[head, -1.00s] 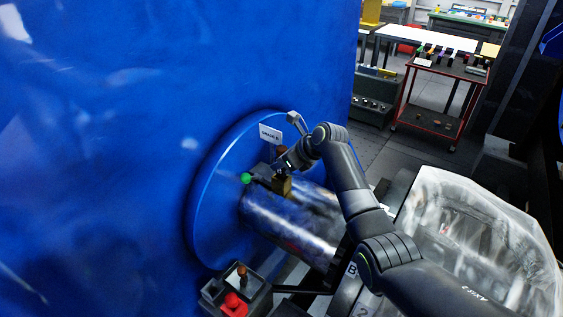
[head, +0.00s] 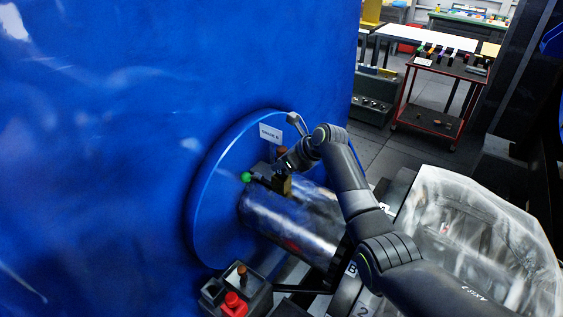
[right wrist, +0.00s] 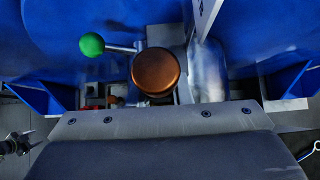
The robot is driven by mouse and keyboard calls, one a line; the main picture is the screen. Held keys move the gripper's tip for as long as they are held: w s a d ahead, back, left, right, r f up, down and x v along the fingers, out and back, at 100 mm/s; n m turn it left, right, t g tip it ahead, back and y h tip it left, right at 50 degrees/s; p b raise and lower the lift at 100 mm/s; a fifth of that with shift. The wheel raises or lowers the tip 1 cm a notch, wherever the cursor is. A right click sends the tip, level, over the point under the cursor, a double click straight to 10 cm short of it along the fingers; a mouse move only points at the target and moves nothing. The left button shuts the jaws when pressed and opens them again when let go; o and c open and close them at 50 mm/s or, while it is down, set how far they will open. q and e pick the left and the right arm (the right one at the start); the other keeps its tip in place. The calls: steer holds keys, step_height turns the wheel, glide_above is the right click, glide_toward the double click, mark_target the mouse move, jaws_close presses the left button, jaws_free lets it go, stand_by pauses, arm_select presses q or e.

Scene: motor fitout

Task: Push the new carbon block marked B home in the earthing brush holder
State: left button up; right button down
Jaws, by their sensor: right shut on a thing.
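The earthing brush holder shows as brassy and grey metal parts (head: 283,186) on top of a shiny shaft (head: 290,215). A lever with a green ball (head: 246,177) sticks out to its left; the ball also shows in the right wrist view (right wrist: 91,44). My right gripper (head: 282,168) is down at the holder, shut on what seems to be the carbon block. The block is mostly hidden by the gripper. A round copper-brown knob (right wrist: 156,71) shows just ahead of the palm in the right wrist view. My left gripper is not in view.
A big blue housing (head: 150,120) with a round flange stands left of the shaft. A white tag (head: 270,133) rises behind the holder. A grey box (head: 262,298) with a red knob and a brown knob sits below. A red trolley (head: 430,120) stands far right.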

steer(key=shift+f+b, duration=0.3)
steer(key=shift+f, duration=0.65)
steer(key=c, duration=1.3)
jaws_free()
steer(key=shift+o, duration=0.2)
steer(key=shift+s+d+r, duration=0.15)
steer(key=shift+d+r, duration=0.15)
steer(key=shift+r, duration=0.15)
steer(key=v, duration=1.6)
steer(key=shift+s+p, duration=0.15)
steer(key=shift+p, duration=0.3)
